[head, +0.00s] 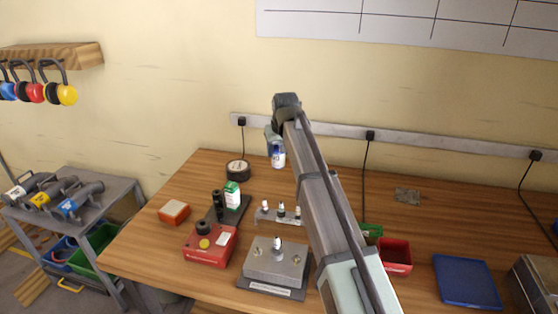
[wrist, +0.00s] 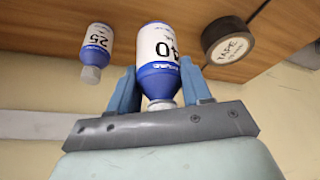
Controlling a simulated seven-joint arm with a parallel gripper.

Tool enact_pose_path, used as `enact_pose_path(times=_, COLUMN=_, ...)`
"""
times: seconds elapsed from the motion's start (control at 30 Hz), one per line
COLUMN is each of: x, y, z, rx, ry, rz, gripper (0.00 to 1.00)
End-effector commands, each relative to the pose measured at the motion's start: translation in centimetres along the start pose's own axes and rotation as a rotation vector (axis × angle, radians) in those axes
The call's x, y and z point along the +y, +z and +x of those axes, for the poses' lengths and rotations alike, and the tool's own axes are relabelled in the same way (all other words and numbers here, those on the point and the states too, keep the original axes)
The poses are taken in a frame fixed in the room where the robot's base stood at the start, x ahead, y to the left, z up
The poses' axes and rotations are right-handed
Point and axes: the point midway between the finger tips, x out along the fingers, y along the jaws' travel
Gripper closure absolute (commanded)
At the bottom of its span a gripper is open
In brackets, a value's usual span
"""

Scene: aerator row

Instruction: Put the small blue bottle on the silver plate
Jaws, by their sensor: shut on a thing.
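My gripper (wrist: 162,92) is shut on a blue-and-white bottle marked 40 (wrist: 158,55), with one finger on each side of it. In the head view the same bottle (head: 278,157) hangs below my gripper (head: 273,142) towards the back of the table. A second blue-and-white bottle, marked 25 (wrist: 97,45), stands to the left in the wrist view and looks smaller; part of that may be distance. My arm seems to hide it in the head view. A flat silver-grey plate (head: 408,195) lies bare on the table, right of my arm.
A tape roll (head: 238,170) lies left of the held bottle, also in the wrist view (wrist: 228,42). Red (head: 396,257) and blue (head: 466,282) trays stand right.

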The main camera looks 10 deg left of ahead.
Motion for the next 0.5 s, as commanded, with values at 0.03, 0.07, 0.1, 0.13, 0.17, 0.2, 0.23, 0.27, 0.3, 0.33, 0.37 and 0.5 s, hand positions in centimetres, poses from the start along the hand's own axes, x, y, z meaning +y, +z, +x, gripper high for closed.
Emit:
enact_pose_path(times=0.03, x=0.0, y=-0.3, z=-0.6, rx=0.002, ry=0.000, rz=0.000, gripper=0.84)
enact_pose_path(times=0.07, x=0.0, y=-0.5, z=-0.8, rx=0.002, ry=0.000, rz=0.000, gripper=0.84)
enact_pose_path(times=0.1, x=0.0, y=-0.5, z=-1.1, rx=0.002, ry=0.000, rz=0.000, gripper=0.84)
enact_pose_path(times=0.13, x=0.0, y=-0.6, z=-1.2, rx=0.002, ry=0.000, rz=0.000, gripper=0.84)
enact_pose_path(times=0.17, x=0.0, y=-0.6, z=-1.4, rx=0.001, ry=0.000, rz=0.000, gripper=0.84)
enact_pose_path(times=0.2, x=0.0, y=-0.7, z=-1.5, rx=0.001, ry=0.000, rz=0.000, gripper=0.84)
enact_pose_path(times=0.23, x=0.0, y=-0.7, z=-1.6, rx=0.001, ry=0.000, rz=0.000, gripper=0.84)
enact_pose_path(times=0.27, x=0.0, y=-0.7, z=-1.6, rx=0.001, ry=0.000, rz=0.000, gripper=0.84)
enact_pose_path(times=0.3, x=0.0, y=-0.8, z=-1.8, rx=0.000, ry=0.000, rz=0.000, gripper=0.84)
enact_pose_path(times=0.33, x=0.0, y=-0.9, z=-2.0, rx=0.001, ry=0.000, rz=0.000, gripper=0.84)
enact_pose_path(times=0.37, x=0.0, y=-1.0, z=-2.2, rx=0.001, ry=0.000, rz=0.000, gripper=0.84)
enact_pose_path(times=0.5, x=0.0, y=-1.9, z=-4.1, rx=0.003, ry=0.000, rz=0.000, gripper=0.84)
